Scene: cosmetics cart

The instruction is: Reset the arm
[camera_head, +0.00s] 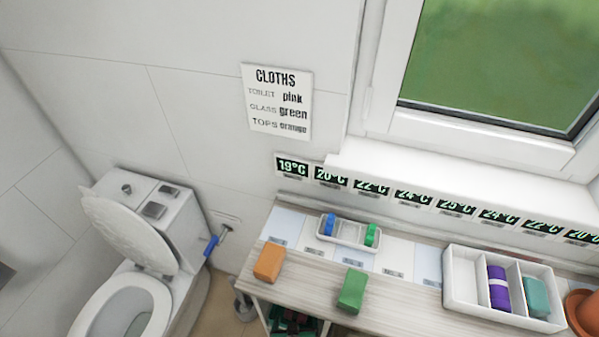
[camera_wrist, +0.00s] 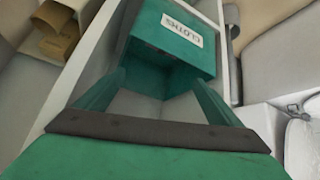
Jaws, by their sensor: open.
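My gripper (camera_wrist: 157,86) shows in the wrist view as two green fingers reaching up from a dark bar. The fingers stand apart and nothing shows held between them. Just beyond them is a green box (camera_wrist: 166,48) with a white label that reads CLOTHS, upside down in this view. I cannot tell whether the fingers touch the box. My gripper is not seen in the head view.
A wooden top (camera_head: 320,284) carries an orange block (camera_head: 269,262), a green block (camera_head: 352,291), a small tray (camera_head: 349,244) and a white divided box (camera_head: 458,281). A toilet (camera_head: 122,302) stands left. Brown cardboard (camera_wrist: 57,28) lies upper left in the wrist view.

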